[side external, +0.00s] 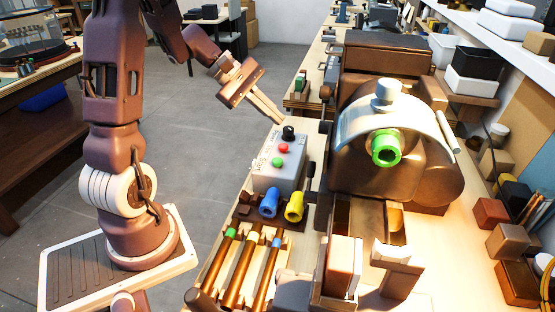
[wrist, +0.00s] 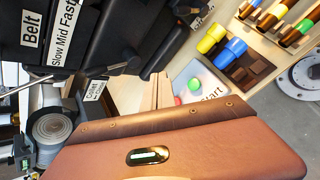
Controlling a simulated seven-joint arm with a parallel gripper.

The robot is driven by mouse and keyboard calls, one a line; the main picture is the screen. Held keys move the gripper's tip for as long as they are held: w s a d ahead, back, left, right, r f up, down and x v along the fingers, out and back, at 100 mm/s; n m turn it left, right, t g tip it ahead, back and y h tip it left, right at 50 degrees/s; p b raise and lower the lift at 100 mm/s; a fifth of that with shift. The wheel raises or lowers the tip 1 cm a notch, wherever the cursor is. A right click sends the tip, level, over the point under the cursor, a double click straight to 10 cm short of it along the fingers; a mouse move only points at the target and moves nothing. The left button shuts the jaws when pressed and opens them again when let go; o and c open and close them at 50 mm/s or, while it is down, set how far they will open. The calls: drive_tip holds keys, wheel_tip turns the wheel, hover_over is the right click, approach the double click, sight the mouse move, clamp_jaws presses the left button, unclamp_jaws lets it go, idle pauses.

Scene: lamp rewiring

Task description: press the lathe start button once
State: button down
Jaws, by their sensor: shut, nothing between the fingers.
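The grey control box (side external: 262,176) stands on the bench left of the lathe (side external: 390,170). It carries a green button (side external: 277,162), a red button (side external: 283,148) and a black knob (side external: 288,133). In the wrist view the green button (wrist: 194,85) is beside the printed word "Start" (wrist: 211,93), and the red button (wrist: 179,101) is near my gripper's housing. My gripper (side external: 279,120) is shut and empty, its tips angled down near the knob end of the box. In the wrist view its fingers (wrist: 158,80) point beside the box, apart from the green button.
Blue (side external: 269,203) and yellow (side external: 294,206) cylinders stand in a holder in front of the box. Banded rods (side external: 240,262) lie nearer the camera. The lathe's bulky body is close on the right. Open floor (side external: 200,140) lies left of the bench.

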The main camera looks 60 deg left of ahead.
sight(274, 160)
drive_tip(key=shift+f, duration=4.4)
drive_tip(key=shift+f, duration=0.1)
drive_tip(key=shift+f, duration=0.3)
